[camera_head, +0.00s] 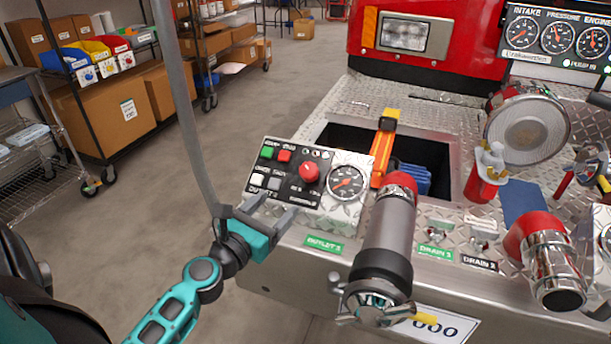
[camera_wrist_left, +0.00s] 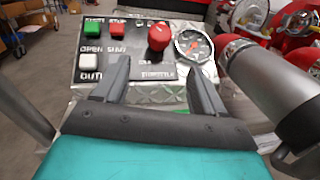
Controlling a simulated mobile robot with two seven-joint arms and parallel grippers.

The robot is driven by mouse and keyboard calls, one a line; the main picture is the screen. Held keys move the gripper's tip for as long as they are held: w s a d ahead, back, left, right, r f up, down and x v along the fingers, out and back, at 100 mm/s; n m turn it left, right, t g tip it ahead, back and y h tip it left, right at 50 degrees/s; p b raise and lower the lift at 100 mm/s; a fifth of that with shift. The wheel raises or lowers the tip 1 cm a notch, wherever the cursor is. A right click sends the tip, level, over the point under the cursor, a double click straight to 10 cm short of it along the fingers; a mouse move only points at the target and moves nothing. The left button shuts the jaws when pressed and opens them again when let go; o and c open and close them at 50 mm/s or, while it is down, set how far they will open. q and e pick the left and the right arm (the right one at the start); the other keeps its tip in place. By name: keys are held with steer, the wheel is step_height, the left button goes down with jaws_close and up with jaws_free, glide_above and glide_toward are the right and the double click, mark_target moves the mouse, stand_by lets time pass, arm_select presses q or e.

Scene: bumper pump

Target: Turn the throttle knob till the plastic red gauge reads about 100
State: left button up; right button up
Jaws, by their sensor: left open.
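The red throttle knob (camera_head: 309,172) stands on a black control panel (camera_head: 291,190) at the left end of the bumper. It also shows in the left wrist view (camera_wrist_left: 159,37), ahead of the fingers. My right gripper is not in view.
Green, red and white buttons sit left of the knob. A grey pipe outlet with a red collar (camera_head: 391,230) stands close to the right of the gauge. An open recess with an orange tool (camera_head: 382,150) lies behind. Open floor (camera_head: 200,170) is on the left.

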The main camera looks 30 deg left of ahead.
mark_target(304, 177)
arm_select(q)
steer(key=w, duration=0.7)
steer(key=w+p, duration=0.1)
steer(key=w, duration=0.3)
steer(key=shift+w+a, duration=0.15)
steer(key=shift+a, duration=0.15)
steer(key=shift+w, duration=0.8)
